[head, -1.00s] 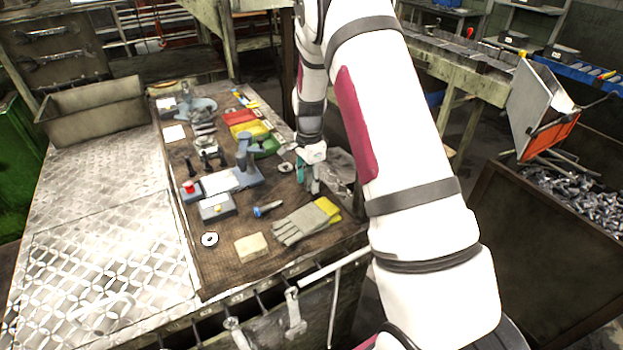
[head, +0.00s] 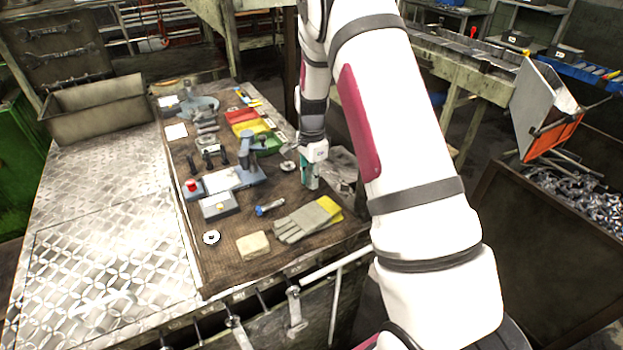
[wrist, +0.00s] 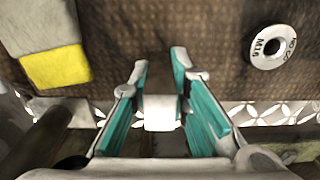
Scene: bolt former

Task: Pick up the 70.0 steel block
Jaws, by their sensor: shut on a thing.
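My gripper (head: 309,181) is at the right side of the brown work mat (head: 225,268), beyond the gloves. In the wrist view my gripper (wrist: 160,88) has teal pads on both fingers. A small pale, bright block (wrist: 160,113), seemingly the steel block, sits between the pads, and the fingers are shut on it. Its marking cannot be read. The block cannot be made out in the head view. How far it is above the mat cannot be told.
Gloves with a yellow cuff (head: 307,219) lie in front of my gripper. A round M16 ring (wrist: 270,47) lies on the mat to one side. A grey stand (head: 246,160), coloured bins (head: 240,116) and a blue-handled tool (head: 270,208) are left of my gripper.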

